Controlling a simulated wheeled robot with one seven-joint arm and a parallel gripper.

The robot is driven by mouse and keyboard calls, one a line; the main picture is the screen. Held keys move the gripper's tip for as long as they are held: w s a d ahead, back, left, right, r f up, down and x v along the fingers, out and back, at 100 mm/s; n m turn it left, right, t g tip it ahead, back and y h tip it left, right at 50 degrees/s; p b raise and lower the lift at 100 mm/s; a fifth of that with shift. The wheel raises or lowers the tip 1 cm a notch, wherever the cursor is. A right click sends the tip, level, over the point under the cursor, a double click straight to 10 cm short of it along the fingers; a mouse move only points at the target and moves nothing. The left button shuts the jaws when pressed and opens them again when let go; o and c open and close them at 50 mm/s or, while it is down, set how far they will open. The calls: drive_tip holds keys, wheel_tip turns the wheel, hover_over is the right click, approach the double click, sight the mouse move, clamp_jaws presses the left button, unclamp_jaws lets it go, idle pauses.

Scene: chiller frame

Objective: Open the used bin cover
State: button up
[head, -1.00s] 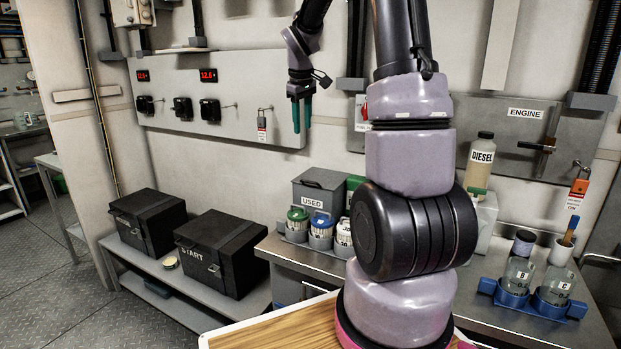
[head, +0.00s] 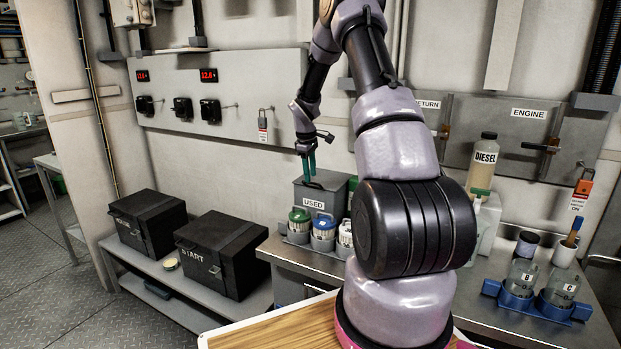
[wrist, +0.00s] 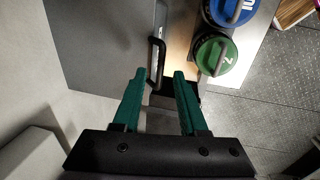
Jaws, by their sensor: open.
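The grey bin labelled USED (head: 312,205) stands on the bench against the wall, with its cover (head: 336,179) lying flat on top, shut. In the wrist view the cover (wrist: 95,40) is a grey panel with a slim dark bar handle (wrist: 158,56) near its edge. My gripper (head: 309,170) points down just over the cover. In the wrist view its green fingers (wrist: 160,74) are open, and the handle's near end lies between or just below the tips. I cannot tell whether they touch it. Nothing is held.
Jars with green (head: 299,215), blue (head: 322,220) and white lids stand close in front of the bin; the green lid (wrist: 215,56) is near my right fingertip in the wrist view. A diesel bottle (head: 484,160) stands right.

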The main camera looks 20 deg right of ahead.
drive_tip(key=shift+w+d+f, duration=0.1)
drive_tip(key=shift+d+f, duration=0.05)
drive_tip(key=shift+f, duration=0.85)
drive_tip(key=shift+c, duration=0.4)
clamp_jaws()
drive_tip(key=shift+r, duration=0.1)
